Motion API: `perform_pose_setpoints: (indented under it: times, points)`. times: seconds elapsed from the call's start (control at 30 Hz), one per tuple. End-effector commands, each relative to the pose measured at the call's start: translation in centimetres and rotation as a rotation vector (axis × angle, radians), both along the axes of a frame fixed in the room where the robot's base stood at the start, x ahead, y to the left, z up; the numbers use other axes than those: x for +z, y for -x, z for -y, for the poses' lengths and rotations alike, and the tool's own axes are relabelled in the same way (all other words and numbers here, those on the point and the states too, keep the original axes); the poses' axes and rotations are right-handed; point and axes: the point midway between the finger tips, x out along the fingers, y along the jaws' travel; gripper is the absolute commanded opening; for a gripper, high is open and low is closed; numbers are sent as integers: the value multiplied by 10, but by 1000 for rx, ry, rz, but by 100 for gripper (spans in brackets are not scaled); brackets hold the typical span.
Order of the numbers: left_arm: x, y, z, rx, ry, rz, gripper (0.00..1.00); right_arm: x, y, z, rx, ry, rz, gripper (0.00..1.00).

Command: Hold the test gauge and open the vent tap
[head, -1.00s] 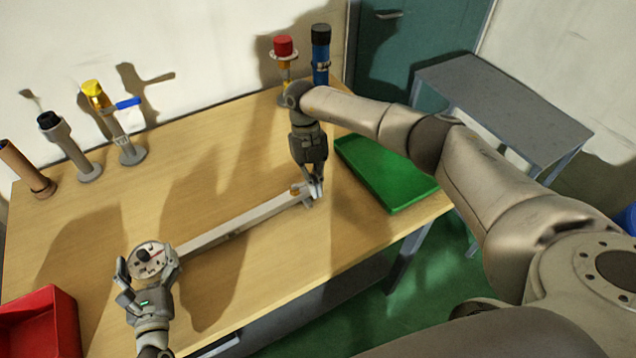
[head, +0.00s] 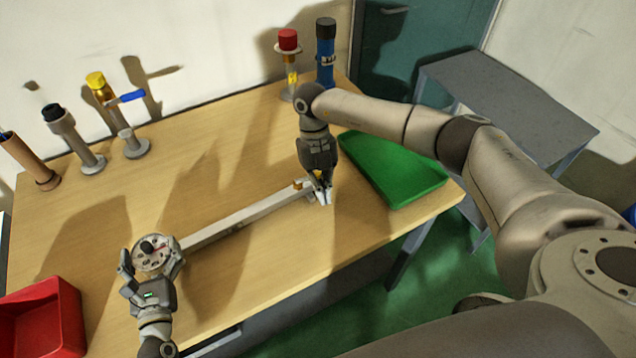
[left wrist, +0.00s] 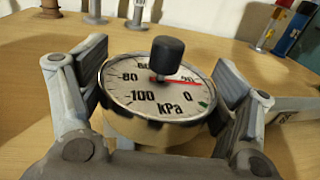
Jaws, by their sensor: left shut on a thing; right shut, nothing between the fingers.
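The test gauge (head: 153,254) is a round white dial at the front left of the table. In the left wrist view the dial (left wrist: 150,97) reads kPa and has a black centre knob and a red needle pointing right, near 20. My left gripper (head: 150,268) is shut on the gauge, one finger on each side. A long pale bar (head: 240,216) runs from the gauge to my right gripper (head: 323,198). A small brass fitting (head: 298,184) sits at its far end; I cannot tell whether it is the vent tap. My right gripper is shut and empty beside that end.
A green tray (head: 395,172) lies at the table's right. A red bin (head: 42,318) is at the front left. Upright fittings stand along the back, one with a blue lever (head: 126,98). Red-capped (head: 289,62) and blue (head: 325,55) ones stand behind my right arm.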

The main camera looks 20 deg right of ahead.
Motion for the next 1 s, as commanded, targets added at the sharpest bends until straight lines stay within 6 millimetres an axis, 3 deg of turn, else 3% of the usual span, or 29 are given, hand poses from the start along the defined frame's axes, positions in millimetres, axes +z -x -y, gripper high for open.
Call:
perform_pose_setpoints:
  times: [0.03, 0.1, 0.4, 1.0]
  points:
    - [0, 0, 1, -2, 0, -1, 35, 20, -11, 0, -3, -4, 16, 0]
    - [0, 0, 1, -2, 0, -1, 35, 35, -16, 0, -4, -3, 13, 0]
    - [0, 0, 0, -1, 0, -1, 35, 82, -32, 2, -2, -2, 10, 0]
    - [0, 0, 0, 0, 0, -1, 35, 90, -35, 2, -2, -2, 9, 0]
